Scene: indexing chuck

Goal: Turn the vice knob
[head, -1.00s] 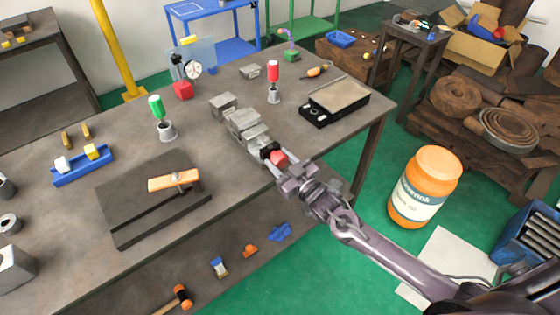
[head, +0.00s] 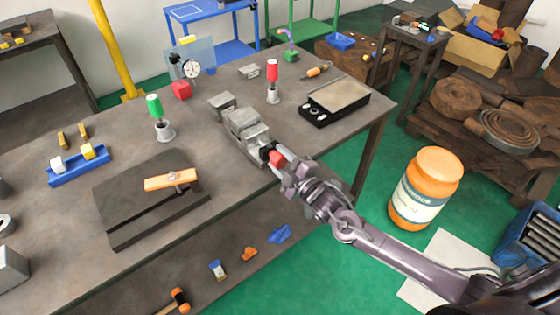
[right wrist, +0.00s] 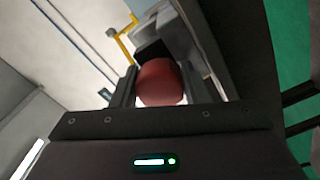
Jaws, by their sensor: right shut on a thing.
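The grey metal vice (head: 243,130) sits on the bench near its front edge, with its red knob (head: 276,159) at the end facing me. My right gripper (head: 282,157) is at the knob, its fingers on either side of it. In the right wrist view the round red knob (right wrist: 161,82) sits between the two fingers of the right gripper (right wrist: 155,88), with the dark shaft end and grey vice body (right wrist: 172,37) behind it. The right gripper is shut on the knob. The fingers partly hide the knob in the head view. My left gripper is not in view.
A dark plate with an orange-handled clamp (head: 170,181) lies left of the vice. A black tray (head: 334,98) and red-handled tool (head: 272,80) stand behind it to the right. An orange drum (head: 424,187) stands on the floor at right.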

